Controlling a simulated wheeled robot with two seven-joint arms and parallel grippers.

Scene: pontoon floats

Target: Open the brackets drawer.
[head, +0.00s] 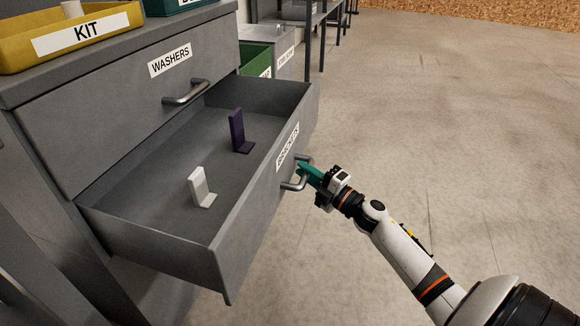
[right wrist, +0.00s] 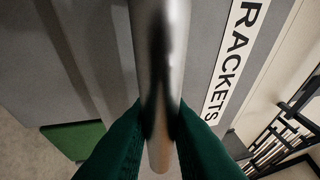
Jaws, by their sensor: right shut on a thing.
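The brackets drawer (head: 235,225) is the lower drawer of the grey cabinet in the head view, and it stands pulled well out. Inside lie a white bracket (head: 201,189) and a dark purple bracket (head: 238,134), apart from each other. Its metal handle (head: 290,184) is on the drawer front beside the label. My right gripper (head: 305,172) is shut on this handle. The right wrist view shows the green fingers on both sides of the handle bar (right wrist: 160,70), with the label (right wrist: 232,62) reading "RACKETS" beside it. My left gripper is not in view.
The washers drawer (head: 110,115) above is shut, with its own handle (head: 187,93). A yellow kit bin (head: 75,38) and part of a green bin (head: 180,5) stand on the cabinet top. Another green bin (head: 256,58) sits behind the drawer. The floor at right is clear.

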